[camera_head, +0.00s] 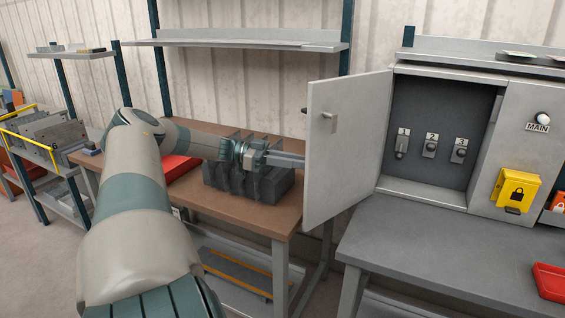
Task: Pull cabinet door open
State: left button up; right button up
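The grey cabinet door (345,150) stands swung open to the left of its cabinet (440,95), hinged on the cabinet's left side. A small handle (329,118) sticks out near the door's upper free edge. The open cabinet shows three switches (430,145) labelled 1, 2 and 3. My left gripper (288,160) reaches in from the left, and its fingers end at the door's free edge, below the handle. The door may hide the fingertips, so I cannot tell whether they touch it or are open. My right gripper is out of view.
A brown workbench (240,200) with dark grey blocks (265,188) and a red tray (180,168) lies under my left arm. A yellow lock box (515,190) sits on the panel right of the cabinet. The grey table (430,255) below is mostly clear, with a red tray (550,282) at right.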

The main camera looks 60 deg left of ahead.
pick_arm(q)
jog(key=s+a+b, duration=0.1)
jog(key=a+b, duration=0.1)
jog(key=a, duration=0.1)
jog(key=s+a+f+b, duration=0.1)
jog(key=a+b, duration=0.1)
jog(key=shift+s, duration=0.3)
dwell(0.4)
jog(key=shift+w+d+p, duration=0.2)
jog(key=shift+p, duration=0.25)
